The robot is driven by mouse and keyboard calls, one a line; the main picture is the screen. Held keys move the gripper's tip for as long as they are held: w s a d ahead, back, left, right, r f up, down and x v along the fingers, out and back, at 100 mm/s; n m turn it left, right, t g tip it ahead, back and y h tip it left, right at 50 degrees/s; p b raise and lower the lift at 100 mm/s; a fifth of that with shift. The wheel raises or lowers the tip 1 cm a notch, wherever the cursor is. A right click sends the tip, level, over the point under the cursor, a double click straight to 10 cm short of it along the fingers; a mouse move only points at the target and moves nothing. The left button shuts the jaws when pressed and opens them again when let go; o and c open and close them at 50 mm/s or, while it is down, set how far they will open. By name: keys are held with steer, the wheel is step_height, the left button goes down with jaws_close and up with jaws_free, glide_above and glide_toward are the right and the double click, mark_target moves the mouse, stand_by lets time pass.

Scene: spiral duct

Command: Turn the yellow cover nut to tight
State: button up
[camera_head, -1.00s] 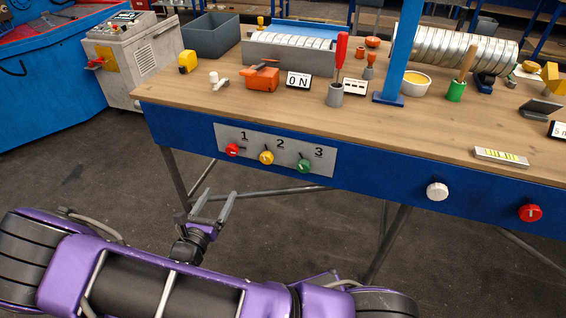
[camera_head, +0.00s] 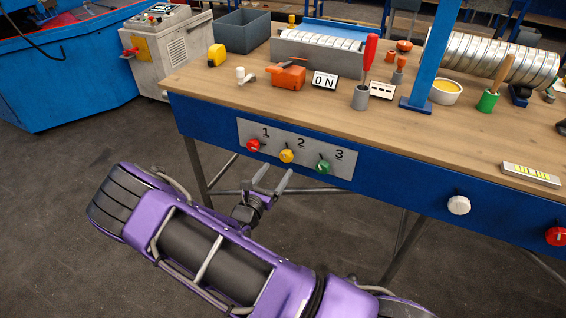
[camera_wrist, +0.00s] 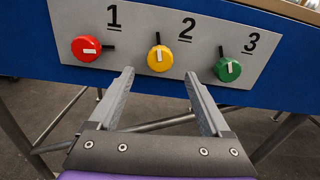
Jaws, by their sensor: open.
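The yellow cover nut (camera_head: 287,156) sits under the number 2 on a grey panel (camera_head: 262,132) on the bench's blue front. In the wrist view the yellow nut (camera_wrist: 159,58) has a white mark that stands nearly upright, and a short dark pin shows above it. My gripper (camera_head: 273,180) is open and empty, below and in front of the panel. In the wrist view its two fingertips (camera_wrist: 158,77) point up toward the panel, one on each side of the yellow nut's line, apart from it.
A red nut (camera_wrist: 86,48) is left of the yellow one and a green nut (camera_wrist: 228,69) is right. White (camera_head: 458,205) and red knobs (camera_head: 557,236) sit farther right on the bench front. The benchtop (camera_head: 440,125) holds an ON sign (camera_head: 325,80) and tools.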

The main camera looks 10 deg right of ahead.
mark_target(285, 159)
steer(key=shift+x, duration=2.75)
jaws_close()
